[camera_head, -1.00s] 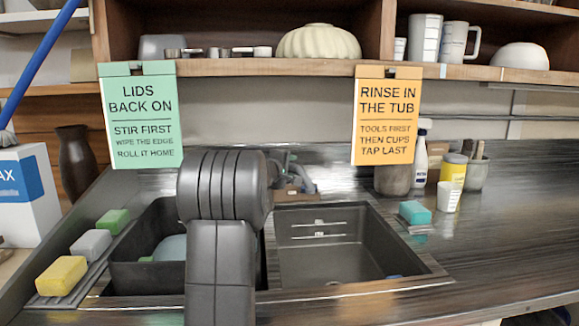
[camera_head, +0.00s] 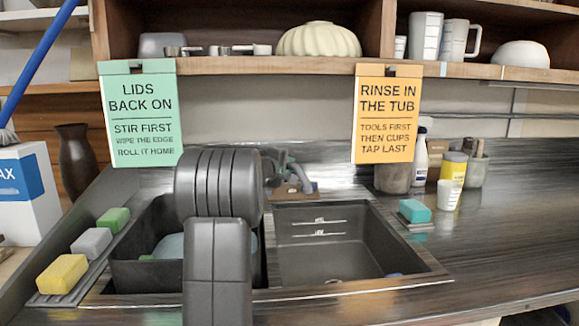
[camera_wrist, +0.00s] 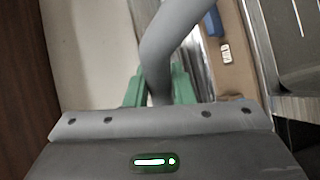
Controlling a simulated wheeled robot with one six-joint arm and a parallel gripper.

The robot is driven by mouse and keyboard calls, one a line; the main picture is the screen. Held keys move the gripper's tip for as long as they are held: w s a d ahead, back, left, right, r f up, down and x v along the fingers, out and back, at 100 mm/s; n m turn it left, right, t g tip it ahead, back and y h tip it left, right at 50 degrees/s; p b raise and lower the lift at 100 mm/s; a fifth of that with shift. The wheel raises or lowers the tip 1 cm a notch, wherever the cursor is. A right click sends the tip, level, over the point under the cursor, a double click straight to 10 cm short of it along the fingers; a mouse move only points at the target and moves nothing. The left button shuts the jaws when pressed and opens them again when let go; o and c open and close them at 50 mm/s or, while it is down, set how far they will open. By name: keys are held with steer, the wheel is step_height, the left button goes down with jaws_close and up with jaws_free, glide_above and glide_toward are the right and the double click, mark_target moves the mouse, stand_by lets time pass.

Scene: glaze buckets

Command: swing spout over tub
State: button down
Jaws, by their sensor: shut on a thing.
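In the wrist view my gripper (camera_wrist: 159,88) has its green fingers on either side of the grey curved spout (camera_wrist: 168,40), shut on it. In the head view the gripper is hidden behind my arm; part of the grey tap (camera_head: 288,172) shows just right of the arm, at the sink's back edge. The right basin (camera_head: 325,255) is dark, with white level lines on its back wall. The left basin holds a black tub (camera_head: 140,275), partly hidden by my arm. Which basin the spout's end is over cannot be told.
Yellow, grey and green sponges (camera_head: 62,275) lie along the left edge. A teal sponge (camera_head: 414,211) sits right of the sink. A bottle (camera_head: 420,160) and several cups stand at the back right. Two signs hang from the shelf (camera_head: 290,66). The right counter is mostly clear.

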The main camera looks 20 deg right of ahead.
steer(key=a+m+g+h+p, duration=0.3)
steer(key=a+m+g+p, duration=0.1)
steer(key=a+m+g, duration=0.3)
steer(key=shift+a+g+h, duration=0.4)
steer(key=shift+a+g, duration=0.1)
steer(key=shift+g, duration=0.4)
steer(key=shift+w+f, duration=0.1)
steer(key=c, duration=1.3)
jaws_free()
steer(key=shift+o, duration=0.2)
steer(key=a+r, duration=0.2)
steer(key=a, duration=0.9)
steer(key=shift+s+a, duration=0.4)
steer(key=shift+s, duration=0.05)
